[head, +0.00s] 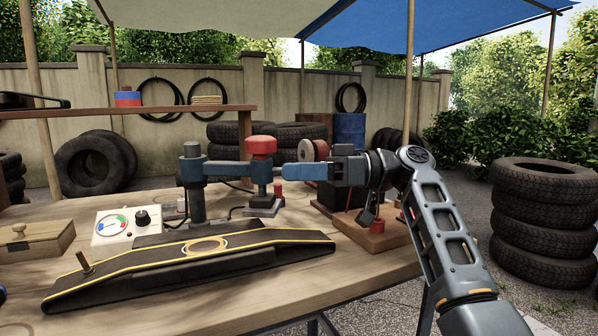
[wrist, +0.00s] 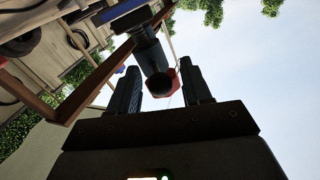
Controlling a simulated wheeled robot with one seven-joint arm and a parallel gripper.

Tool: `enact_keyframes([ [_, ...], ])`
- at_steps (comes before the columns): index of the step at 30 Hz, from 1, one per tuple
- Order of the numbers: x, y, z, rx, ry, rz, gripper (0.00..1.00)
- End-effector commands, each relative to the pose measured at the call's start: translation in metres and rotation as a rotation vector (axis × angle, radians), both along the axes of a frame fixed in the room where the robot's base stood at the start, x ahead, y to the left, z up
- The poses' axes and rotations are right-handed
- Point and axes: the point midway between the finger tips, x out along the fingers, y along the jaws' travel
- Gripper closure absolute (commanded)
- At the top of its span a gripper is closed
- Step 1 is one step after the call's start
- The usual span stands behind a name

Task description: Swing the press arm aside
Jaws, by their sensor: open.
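The press arm (head: 225,170) is a blue bar. It runs level from an upright dark post (head: 193,185) past a red knob (head: 261,146) to a lighter blue handle (head: 303,171). My gripper (head: 332,171) is at the handle's right end, with its jaws open. In the wrist view my gripper (wrist: 163,88) shows two dark fingers spread apart. A dark bluish shaft (wrist: 152,58), apparently the handle, points into the gap with red (wrist: 172,86) behind it. I cannot tell whether a finger touches it.
A black pad with yellow edging (head: 190,262) lies in front of the post on the wooden table (head: 385,262). A gauge box (head: 127,226) and wooden box (head: 38,241) stand at left. Stacked tyres (head: 545,220) stand right.

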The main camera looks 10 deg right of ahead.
Motion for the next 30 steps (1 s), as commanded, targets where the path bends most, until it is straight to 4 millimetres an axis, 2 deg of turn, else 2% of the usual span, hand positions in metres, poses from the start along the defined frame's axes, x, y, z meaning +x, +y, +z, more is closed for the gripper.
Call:
enact_keyframes([
  [8,0.0,-0.001,0.004,0.001,-0.001,-0.001,0.52],
  [11,0.0,0.0,0.015,0.001,-0.002,0.0,0.52],
  [16,0.0,0.0,0.049,0.001,-0.004,0.0,0.52],
  [18,-0.006,-0.017,0.053,0.001,-0.002,-0.003,0.52],
  [30,-0.035,-0.084,0.096,0.0,-0.002,-0.002,0.52],
])
